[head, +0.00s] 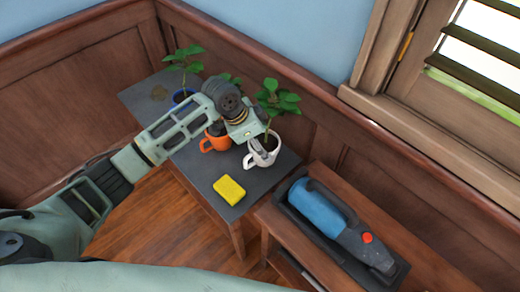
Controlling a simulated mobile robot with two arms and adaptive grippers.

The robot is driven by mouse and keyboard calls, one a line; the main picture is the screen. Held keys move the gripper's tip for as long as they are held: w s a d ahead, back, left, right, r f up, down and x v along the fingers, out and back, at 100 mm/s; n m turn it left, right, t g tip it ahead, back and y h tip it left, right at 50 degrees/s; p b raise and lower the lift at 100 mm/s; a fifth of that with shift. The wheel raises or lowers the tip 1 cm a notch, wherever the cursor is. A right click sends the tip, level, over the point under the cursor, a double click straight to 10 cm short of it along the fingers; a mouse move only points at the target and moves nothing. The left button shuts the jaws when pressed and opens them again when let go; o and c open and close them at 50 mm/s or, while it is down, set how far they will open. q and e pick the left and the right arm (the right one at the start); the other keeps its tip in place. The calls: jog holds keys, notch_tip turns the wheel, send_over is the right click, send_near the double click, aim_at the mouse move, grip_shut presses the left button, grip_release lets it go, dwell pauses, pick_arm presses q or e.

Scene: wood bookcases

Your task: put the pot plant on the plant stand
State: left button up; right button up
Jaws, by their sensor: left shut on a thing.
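Three pot plants stand on a long grey-topped wooden table (204,172). One is in a blue pot (182,97) at the far end, one in an orange mug-like pot (216,143) in the middle, and one in a white pot (270,156) nearer the right edge, with green leaves (279,103) above it. My left gripper (258,148) reaches over the orange pot and is shut at the white pot, whose rim it partly hides. My wrist hides part of the orange pot's plant. I cannot tell which furniture is the plant stand. My right gripper is not in view.
A yellow sponge (229,190) lies at the table's near end. A lower wooden table (413,245) to the right holds a blue and grey handheld vacuum (335,222) in a dark tray. Panelled walls and a window (470,60) stand close behind.

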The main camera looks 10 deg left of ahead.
pick_arm(q)
jog(key=shift+f, duration=1.75)
jog(key=o, duration=2)
jog(key=shift+s+f, duration=0.1)
jog(key=shift+f, duration=0.1)
jog(key=shift+o, duration=0.2)
jog(key=v, duration=1.2)
jog(key=shift+r+p, duration=0.2)
jog(key=shift+p, duration=0.15)
